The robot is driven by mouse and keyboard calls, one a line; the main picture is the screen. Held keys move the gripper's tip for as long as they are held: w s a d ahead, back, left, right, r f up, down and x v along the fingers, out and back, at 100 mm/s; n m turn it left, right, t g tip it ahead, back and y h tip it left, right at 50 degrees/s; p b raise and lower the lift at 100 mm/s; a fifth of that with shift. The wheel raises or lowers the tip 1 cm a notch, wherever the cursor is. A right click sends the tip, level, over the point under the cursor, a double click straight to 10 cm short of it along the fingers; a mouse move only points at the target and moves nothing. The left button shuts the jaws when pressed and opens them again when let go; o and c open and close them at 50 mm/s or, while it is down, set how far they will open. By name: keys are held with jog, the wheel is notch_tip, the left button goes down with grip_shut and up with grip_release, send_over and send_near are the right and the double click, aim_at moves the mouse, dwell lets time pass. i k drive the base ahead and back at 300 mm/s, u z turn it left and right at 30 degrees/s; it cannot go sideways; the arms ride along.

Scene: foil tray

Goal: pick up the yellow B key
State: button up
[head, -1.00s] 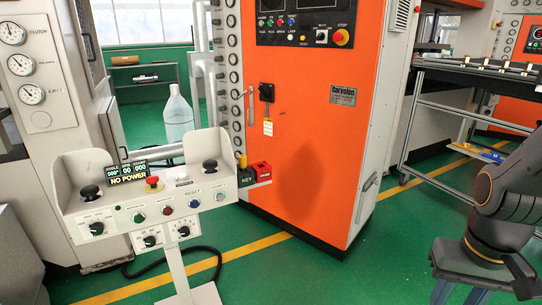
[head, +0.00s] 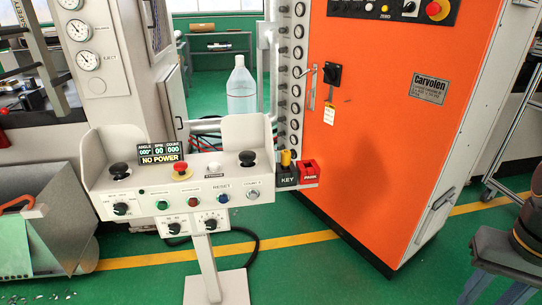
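The yellow key (head: 286,158) stands upright in the black holder marked KEY (head: 287,177), at the right end of the grey control console. Any letter on the key is too small to read. A red holder marked PARK (head: 309,173) sits directly to its right. My gripper is out of view; only part of my dark arm shows at the lower right edge, well to the right of the key.
The grey console (head: 205,185) stands on a post, its display reading NO POWER. An orange cabinet (head: 385,130) rises behind and right of the key. A metal bin (head: 45,225) is at left. Green floor (head: 330,280) is open at front right.

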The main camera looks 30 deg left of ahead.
aim_at(286, 157)
jog(key=u, duration=0.6)
jog(key=i, duration=0.6)
jog(key=u, duration=1.15)
jog(key=i, duration=0.75)
jog(key=u, duration=0.05)
